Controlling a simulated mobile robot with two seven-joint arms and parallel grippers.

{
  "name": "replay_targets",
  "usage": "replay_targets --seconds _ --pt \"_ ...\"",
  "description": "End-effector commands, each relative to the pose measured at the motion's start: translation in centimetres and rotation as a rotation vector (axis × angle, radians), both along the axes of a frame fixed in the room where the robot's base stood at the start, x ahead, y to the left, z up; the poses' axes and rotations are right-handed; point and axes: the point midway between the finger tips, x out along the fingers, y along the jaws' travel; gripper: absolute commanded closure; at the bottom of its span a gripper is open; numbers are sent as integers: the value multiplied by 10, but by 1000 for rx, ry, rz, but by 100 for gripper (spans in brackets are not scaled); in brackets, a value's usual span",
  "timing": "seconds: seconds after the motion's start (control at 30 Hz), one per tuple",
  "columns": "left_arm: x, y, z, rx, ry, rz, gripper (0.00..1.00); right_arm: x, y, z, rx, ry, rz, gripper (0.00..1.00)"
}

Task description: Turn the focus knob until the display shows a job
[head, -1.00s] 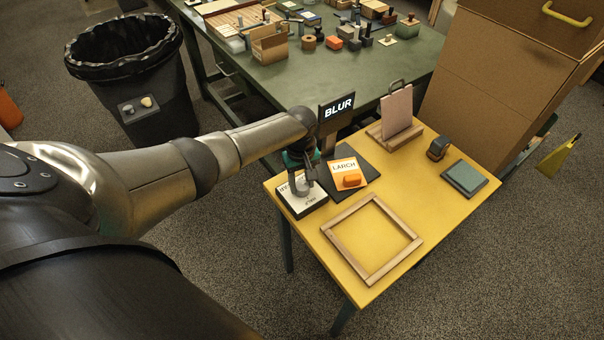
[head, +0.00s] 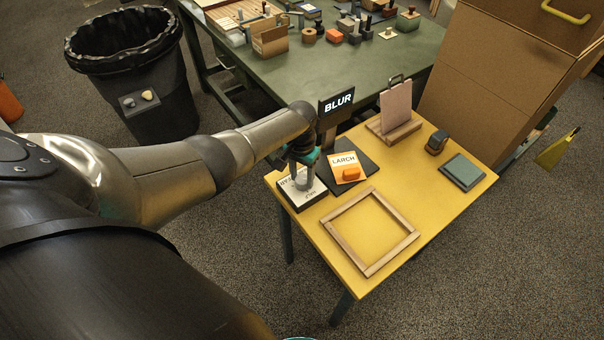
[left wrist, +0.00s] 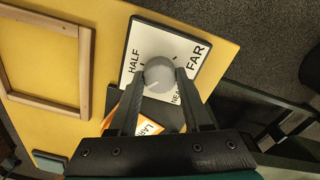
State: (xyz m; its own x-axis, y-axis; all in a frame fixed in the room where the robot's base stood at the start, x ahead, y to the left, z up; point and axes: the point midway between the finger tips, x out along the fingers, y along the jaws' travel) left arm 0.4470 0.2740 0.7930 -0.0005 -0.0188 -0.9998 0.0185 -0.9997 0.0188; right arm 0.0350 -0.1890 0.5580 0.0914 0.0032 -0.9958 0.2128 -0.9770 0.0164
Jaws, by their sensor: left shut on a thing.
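The focus knob (left wrist: 158,75) is a grey round knob on a white dial plate (left wrist: 137,62) in a black base. The plate reads HALF, FAR and a partly covered word starting NEA. My left gripper (left wrist: 157,84) is shut on the knob, one finger on each side. In the head view my left gripper (head: 303,176) is over the dial box (head: 309,196) at the yellow table's left corner and hides most of the knob. The display (head: 337,103), a dark sign behind the gripper, reads BLUR. My right gripper is not in view.
An orange and white LARCH card (head: 346,162) with an orange piece lies on a dark board beside the dial. A wooden frame (head: 392,258), a clipboard-like stand (head: 394,110) and a green pad (head: 463,171) share the yellow table (head: 370,232). A black bin (head: 160,92) stands left.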

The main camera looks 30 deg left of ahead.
Motion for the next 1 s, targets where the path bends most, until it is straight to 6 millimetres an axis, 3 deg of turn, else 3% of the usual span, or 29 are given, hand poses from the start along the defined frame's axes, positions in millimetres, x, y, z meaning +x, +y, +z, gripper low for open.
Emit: replay_targets --seconds 0.6,1.0 --pt "1 0 0 -1 -2 -573 100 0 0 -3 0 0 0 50" --pt "1 -1 0 -3 -1 -817 100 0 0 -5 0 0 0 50"
